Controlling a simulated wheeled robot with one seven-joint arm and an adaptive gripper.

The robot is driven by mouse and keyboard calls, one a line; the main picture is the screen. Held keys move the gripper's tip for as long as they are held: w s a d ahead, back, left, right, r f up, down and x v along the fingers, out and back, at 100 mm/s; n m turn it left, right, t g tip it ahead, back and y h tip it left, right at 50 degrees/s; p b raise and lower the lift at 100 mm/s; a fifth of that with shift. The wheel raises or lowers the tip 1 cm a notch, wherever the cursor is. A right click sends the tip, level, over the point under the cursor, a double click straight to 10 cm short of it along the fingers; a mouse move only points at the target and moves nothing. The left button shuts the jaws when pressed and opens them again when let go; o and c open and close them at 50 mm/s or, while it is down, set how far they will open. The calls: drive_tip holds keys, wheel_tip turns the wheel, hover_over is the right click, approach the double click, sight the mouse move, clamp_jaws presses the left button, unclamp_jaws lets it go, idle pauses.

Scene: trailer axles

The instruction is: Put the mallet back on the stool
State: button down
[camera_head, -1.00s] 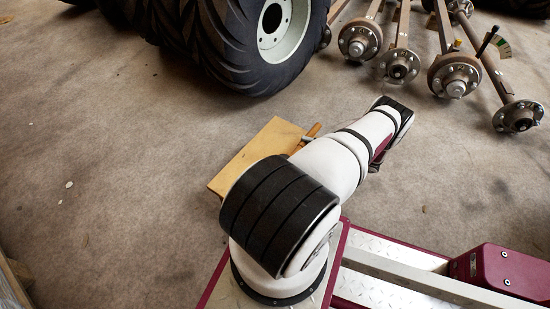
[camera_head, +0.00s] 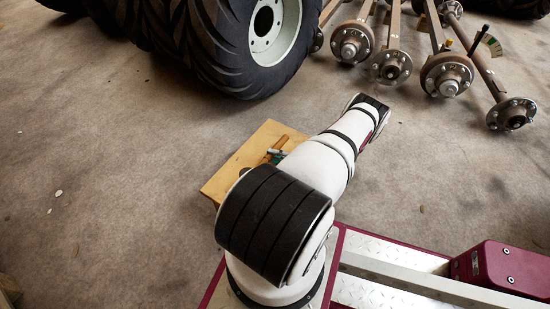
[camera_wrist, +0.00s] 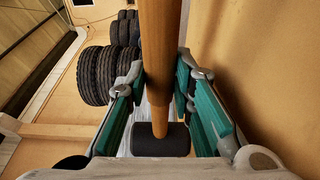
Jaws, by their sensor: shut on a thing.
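The stool (camera_head: 215,182) has a pale wooden square top and stands on the floor just beyond my arm, which covers its near right part. The mallet's wooden handle (camera_head: 275,147) shows over the stool top in the head view. My gripper (camera_head: 278,157) shows there only as a small teal patch beside the handle. In the wrist view, the mallet (camera_wrist: 160,140) has a dark head low in the picture and its handle running up between the teal fingers of my gripper (camera_wrist: 160,80). The gripper is shut on the handle. I cannot tell whether the mallet touches the stool.
A big tractor tyre (camera_head: 225,50) stands behind the stool. Several trailer axles with hubs (camera_head: 447,75) lie at the upper right. Bare concrete floor (camera_head: 110,150) lies left of the stool. Stacked tyres (camera_wrist: 97,75) show in the wrist view.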

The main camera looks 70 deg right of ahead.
idle(0.3)
drive_tip(key=c, duration=1.4)
unclamp_jaws()
drive_tip(key=shift+s, duration=0.2)
drive_tip(key=s+p, duration=0.1)
drive_tip(key=s, duration=1)
drive_tip(key=shift+s+d, duration=0.1)
drive_tip(key=shift+s, duration=0.25)
